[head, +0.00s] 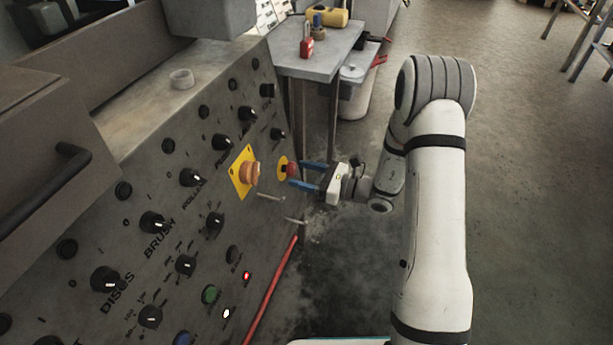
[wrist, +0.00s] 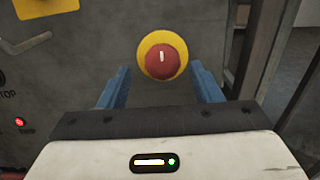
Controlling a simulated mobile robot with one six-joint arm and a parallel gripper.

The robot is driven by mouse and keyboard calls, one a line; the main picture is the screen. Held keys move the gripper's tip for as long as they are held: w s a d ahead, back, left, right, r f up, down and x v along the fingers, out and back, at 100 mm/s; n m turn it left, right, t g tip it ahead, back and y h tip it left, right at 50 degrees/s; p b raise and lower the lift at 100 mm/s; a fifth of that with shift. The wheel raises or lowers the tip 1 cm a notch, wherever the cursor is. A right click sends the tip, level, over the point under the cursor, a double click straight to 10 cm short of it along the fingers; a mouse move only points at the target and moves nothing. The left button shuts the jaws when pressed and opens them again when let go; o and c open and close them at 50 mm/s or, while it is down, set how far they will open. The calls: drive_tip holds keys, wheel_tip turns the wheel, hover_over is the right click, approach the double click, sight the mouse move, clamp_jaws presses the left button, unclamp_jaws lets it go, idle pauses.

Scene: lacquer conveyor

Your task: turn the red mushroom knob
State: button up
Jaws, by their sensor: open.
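The red mushroom knob (head: 292,169) sits on a round yellow collar on the right part of the sloping grey control panel. In the wrist view the red knob (wrist: 162,63) faces me with a small white mark on its front, ringed by yellow. My gripper (head: 302,174) has two blue fingers and is open, with its tips at the knob. In the wrist view the fingers of my gripper (wrist: 162,84) stand apart to the left and right of the knob. I cannot tell whether either finger touches it.
An orange-brown knob on a yellow square plate (head: 241,181) is just left of the red knob. Metal handles (head: 271,198) stick out below it. The grey panel (head: 120,255) carries several black knobs. A small table (head: 310,66) with a red padlock stands behind.

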drive_tip(key=shift+x, duration=0.8)
